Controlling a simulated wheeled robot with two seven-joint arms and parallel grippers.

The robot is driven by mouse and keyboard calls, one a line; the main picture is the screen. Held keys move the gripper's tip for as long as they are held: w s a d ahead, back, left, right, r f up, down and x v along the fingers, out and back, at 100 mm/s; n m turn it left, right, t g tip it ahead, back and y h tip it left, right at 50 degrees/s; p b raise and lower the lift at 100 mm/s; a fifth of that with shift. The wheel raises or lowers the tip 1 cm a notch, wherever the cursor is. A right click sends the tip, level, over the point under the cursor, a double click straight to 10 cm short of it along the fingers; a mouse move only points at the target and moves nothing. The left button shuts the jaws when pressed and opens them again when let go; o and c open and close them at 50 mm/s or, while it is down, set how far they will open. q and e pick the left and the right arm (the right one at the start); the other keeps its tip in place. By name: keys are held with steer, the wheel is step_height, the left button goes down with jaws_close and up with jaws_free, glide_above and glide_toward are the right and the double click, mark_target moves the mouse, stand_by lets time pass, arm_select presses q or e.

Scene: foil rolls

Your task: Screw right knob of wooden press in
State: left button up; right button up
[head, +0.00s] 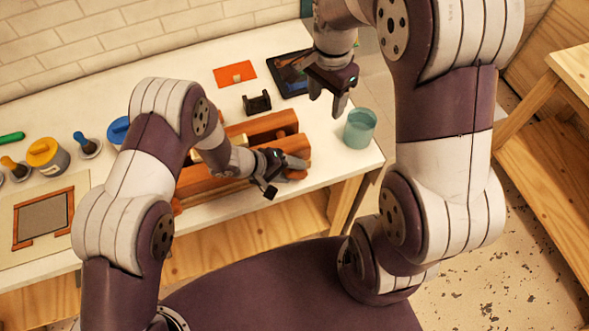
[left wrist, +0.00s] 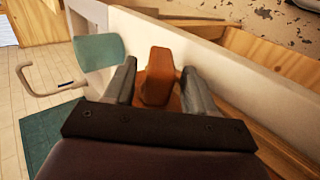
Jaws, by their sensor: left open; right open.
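The wooden press (head: 222,184), orange-brown with long bars, lies near the front edge of the white table. Its middle is partly hidden by my left arm. My left gripper (head: 294,172) is at the press's right front end. In the left wrist view, its open fingers (left wrist: 160,88) stand on either side of an orange-brown wooden knob (left wrist: 155,75), the right knob of the press. The knob is between the fingers; contact is hard to tell. My right gripper (head: 327,100) is open and empty, above the table's right part, behind and to the right of the press.
A teal cup (head: 360,128) stands right of the press, close to the table's right end. A black holder (head: 257,102), an orange card (head: 235,73) and a dark tablet (head: 292,82) are behind. Paint pots, brushes and a framed screen (head: 42,216) are on the left.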

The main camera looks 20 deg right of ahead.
arm_select(q)
steer(key=shift+x, duration=0.9)
steer(key=shift+s, duration=0.15)
steer(key=c, duration=1)
steer(key=shift+o, duration=0.2)
steer(key=shift+d+r+y, duration=0.1)
steer(key=shift+d+y, duration=0.05)
steer(key=shift+y, duration=0.45)
steer(key=y, duration=0.3)
